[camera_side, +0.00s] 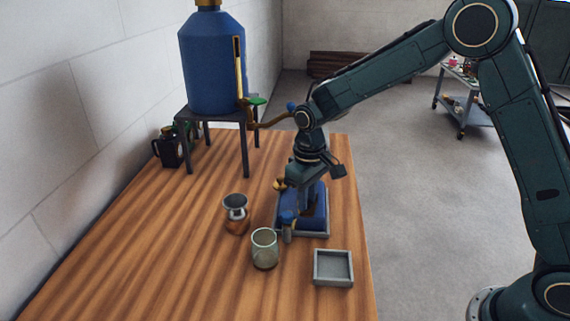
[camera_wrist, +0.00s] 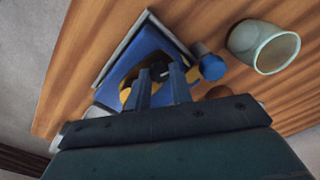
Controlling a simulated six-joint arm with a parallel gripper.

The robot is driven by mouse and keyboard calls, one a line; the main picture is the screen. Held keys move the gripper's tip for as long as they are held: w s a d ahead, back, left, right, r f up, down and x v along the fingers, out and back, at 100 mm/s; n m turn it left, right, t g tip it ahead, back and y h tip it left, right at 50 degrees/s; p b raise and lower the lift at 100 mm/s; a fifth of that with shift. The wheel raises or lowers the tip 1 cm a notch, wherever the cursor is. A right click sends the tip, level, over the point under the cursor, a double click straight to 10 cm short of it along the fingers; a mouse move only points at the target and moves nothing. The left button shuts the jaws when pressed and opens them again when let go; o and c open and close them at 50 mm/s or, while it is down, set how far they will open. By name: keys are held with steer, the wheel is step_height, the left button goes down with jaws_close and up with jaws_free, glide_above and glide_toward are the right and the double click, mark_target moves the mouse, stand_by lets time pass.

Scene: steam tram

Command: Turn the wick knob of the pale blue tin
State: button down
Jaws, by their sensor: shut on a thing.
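The blue tin (camera_side: 316,205) stands in a grey tray (camera_side: 303,236) near the right edge of the wooden table. It looks more mid blue than pale, and in the wrist view its blue top (camera_wrist: 150,45) shows under my fingers. My gripper (camera_wrist: 161,78) points down over the tin, its two fingers shut on a small dark knob (camera_wrist: 159,71) with yellow parts beside it. In the side view the fingertips and the knob are largely hidden by my wrist. A round blue cap (camera_wrist: 211,67) sticks out at the tin's side.
A pale glass cup (camera_side: 264,248) and a copper-and-steel pot (camera_side: 236,214) stand left of the tin. An empty square grey tray (camera_side: 333,268) lies in front. A large blue tank (camera_side: 213,65) on a dark stand and a black jug (camera_side: 171,148) are behind. The table's front left is clear.

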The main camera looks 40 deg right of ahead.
steer(key=m, duration=1.4)
stand_by(0.5)
steer(key=c, duration=1.2)
jaws_free()
steer(key=shift+c, duration=0.2)
steer(key=shift+r, duration=0.1)
step_height(320, 180, up, 14)
